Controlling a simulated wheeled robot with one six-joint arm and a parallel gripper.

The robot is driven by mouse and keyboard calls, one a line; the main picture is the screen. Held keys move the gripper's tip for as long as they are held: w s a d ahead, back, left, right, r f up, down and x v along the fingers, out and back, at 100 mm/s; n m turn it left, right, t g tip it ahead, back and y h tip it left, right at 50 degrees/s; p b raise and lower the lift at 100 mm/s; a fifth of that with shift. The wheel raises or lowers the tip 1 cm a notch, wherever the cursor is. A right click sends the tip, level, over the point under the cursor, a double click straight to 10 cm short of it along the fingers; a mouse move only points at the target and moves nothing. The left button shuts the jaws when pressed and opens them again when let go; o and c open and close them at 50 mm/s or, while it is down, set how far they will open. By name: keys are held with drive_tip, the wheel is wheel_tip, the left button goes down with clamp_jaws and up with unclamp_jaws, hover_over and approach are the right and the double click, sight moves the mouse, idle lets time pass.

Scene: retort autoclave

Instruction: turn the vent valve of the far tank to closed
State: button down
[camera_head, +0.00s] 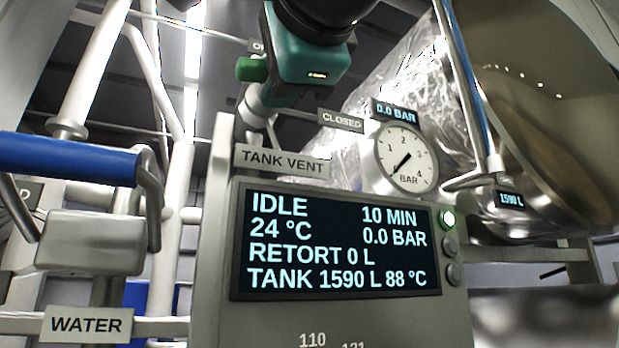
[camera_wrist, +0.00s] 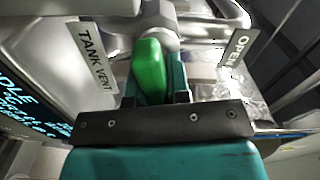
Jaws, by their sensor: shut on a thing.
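The tank vent valve has a green handle (camera_head: 252,69) on a pale pipe above the control panel, just below a label mostly hidden behind my gripper. My teal gripper (camera_head: 278,92) reaches down from the top of the head view at the valve. In the wrist view the green handle (camera_wrist: 149,66) sits between the fingers of my gripper (camera_wrist: 156,86), which is shut on it. The OPEN label (camera_wrist: 236,48) is to its right there and the TANK VENT label (camera_wrist: 92,57) to its left. The CLOSED label (camera_head: 340,121) is right of and below the handle in the head view.
The control panel screen (camera_head: 340,240) reads IDLE, 0.0 BAR, tank 1590 L, 88 °C. A pressure gauge (camera_head: 405,158) stands close right of the valve. A blue-handled lever (camera_head: 65,160) and WATER label (camera_head: 87,325) are at left. Pipes and a foil-wrapped tank (camera_head: 400,75) crowd the valve.

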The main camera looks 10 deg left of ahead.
drive_tip(key=shift+f+m+b, duration=0.15)
drive_tip(key=shift+m+b, duration=0.15)
drive_tip(key=shift+m, duration=1)
drive_tip(key=c, duration=1.1)
unclamp_jaws()
